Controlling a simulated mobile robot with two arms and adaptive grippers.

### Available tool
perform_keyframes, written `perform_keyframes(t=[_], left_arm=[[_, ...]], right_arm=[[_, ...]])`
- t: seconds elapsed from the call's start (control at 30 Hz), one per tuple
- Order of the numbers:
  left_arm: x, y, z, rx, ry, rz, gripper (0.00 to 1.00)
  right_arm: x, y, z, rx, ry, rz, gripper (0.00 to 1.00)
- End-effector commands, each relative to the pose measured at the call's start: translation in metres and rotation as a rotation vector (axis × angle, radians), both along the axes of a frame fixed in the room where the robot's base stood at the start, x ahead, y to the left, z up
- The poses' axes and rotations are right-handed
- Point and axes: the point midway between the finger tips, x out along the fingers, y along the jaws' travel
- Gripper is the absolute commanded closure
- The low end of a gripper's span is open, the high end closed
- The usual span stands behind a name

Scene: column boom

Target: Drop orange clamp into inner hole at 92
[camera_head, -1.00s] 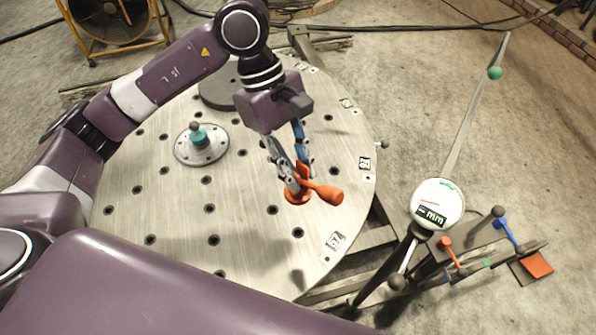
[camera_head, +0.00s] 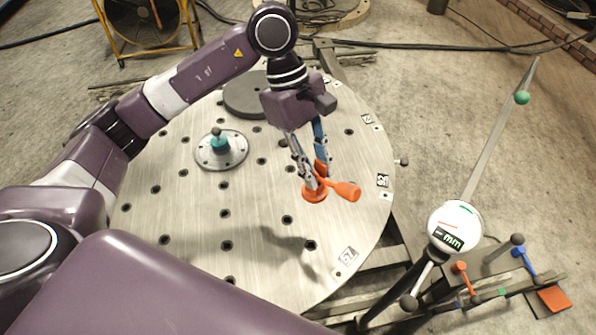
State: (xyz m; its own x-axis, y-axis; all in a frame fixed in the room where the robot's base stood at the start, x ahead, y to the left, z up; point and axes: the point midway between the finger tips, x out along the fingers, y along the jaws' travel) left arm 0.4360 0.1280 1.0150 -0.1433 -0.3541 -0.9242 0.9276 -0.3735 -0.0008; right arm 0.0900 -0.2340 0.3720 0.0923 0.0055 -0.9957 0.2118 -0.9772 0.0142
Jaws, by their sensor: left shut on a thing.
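My left gripper (camera_head: 312,184) is shut on the orange clamp (camera_head: 347,191) over the right part of the round table (camera_head: 180,260). The clamp has a round orange base and a handle with a thick end pointing right. I cannot tell whether the base touches the table or hangs above it. The table has rings of dark holes, and small number labels along its rim. One label (camera_head: 383,181) is right of the clamp and another (camera_head: 347,257) is below it; their numbers are hard to read. My right gripper is not in view.
A metal flange with a teal knob (camera_head: 219,144) and a dark grey disc (camera_head: 247,95) stand on the table. A round gauge (camera_head: 455,228) on a stand with coloured levers is beyond its right edge. A yellow-framed fan (camera_head: 145,22) is at the back left.

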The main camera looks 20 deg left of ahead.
Motion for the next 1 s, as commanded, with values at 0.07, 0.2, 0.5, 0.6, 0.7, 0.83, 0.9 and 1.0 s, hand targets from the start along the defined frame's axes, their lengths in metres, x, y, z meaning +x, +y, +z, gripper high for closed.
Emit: perform_keyframes(t=[0.07,0.2,0.5,0.6,0.7,0.83,0.9,1.0], left_arm=[[0.027,0.014,-0.003,-0.002,0.0,0.062,1.0],[0.075,0.05,-0.015,-0.003,0.003,0.176,1.0],[0.145,0.153,-0.052,-0.003,0.002,0.407,1.0],[0.155,0.184,-0.065,-0.002,0.001,0.464,1.0],[0.16,0.207,-0.075,-0.001,0.001,0.504,1.0],[0.163,0.224,-0.083,-0.003,-0.002,0.532,1.0],[0.163,0.228,-0.085,-0.003,-0.002,0.539,1.0],[0.163,0.229,-0.089,-0.002,-0.003,0.54,1.0]], right_arm=[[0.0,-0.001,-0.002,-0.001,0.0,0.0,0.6],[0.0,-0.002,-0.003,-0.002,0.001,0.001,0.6],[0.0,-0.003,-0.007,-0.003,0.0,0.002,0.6],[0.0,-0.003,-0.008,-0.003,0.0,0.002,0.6],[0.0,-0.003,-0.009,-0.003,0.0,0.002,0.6],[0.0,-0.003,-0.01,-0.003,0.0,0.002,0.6],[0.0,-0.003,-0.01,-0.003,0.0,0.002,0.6],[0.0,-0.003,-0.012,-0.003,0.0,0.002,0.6]])
